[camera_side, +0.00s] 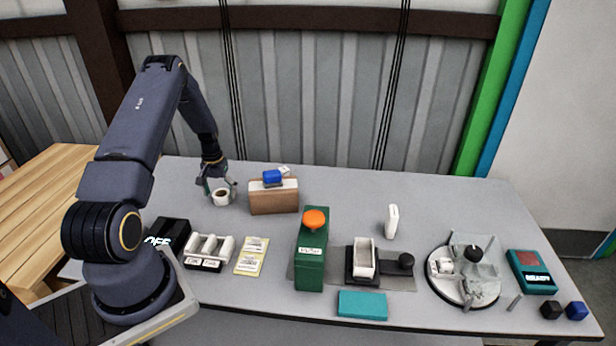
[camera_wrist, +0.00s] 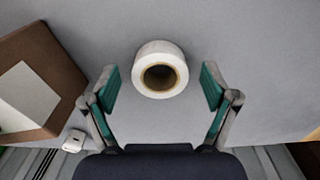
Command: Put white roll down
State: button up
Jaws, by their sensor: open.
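The white roll (camera_side: 221,197) stands on the grey table behind the black box, with its round hole facing up and a tan core inside. In the wrist view the roll (camera_wrist: 160,70) lies between and slightly beyond the two fingertips, with a gap on each side. My gripper (camera_side: 218,186) is open around the roll in the side view. In the wrist view my gripper (camera_wrist: 158,88) shows green pads spread wide, touching nothing. Whether the roll's underside rests fully on the table is hard to see.
A black box (camera_side: 168,235), white rolls in a rack (camera_side: 209,250) and a green box with an orange button (camera_side: 312,250) stand nearer. The table behind the green box is clear.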

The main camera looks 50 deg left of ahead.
notch_tip(320, 180, up, 11)
jog(key=w+d+r+m+t+y, duration=0.1)
jog(key=w+d+r+m, duration=0.1)
jog(key=d+r, duration=0.85)
jog(key=w+d+r+m+t, duration=0.1)
jog(key=w+d+r+m, duration=0.1)
jog(key=d+r, duration=0.85)
jog(key=s+d+r+m+t, duration=0.1)
jog(key=s+d+r+m, duration=0.1)
jog(key=s+d, duration=0.4)
jog(key=s+d+r+m+t+h, duration=0.1)
jog(key=s+d+r+m+t, duration=0.1)
jog(key=s+d, duration=0.5)
jog(key=d+m, duration=0.1)
jog(key=d, duration=0.4)
jog(key=shift+s+r+t, duration=0.2)
jog(key=shift+s+t, duration=0.1)
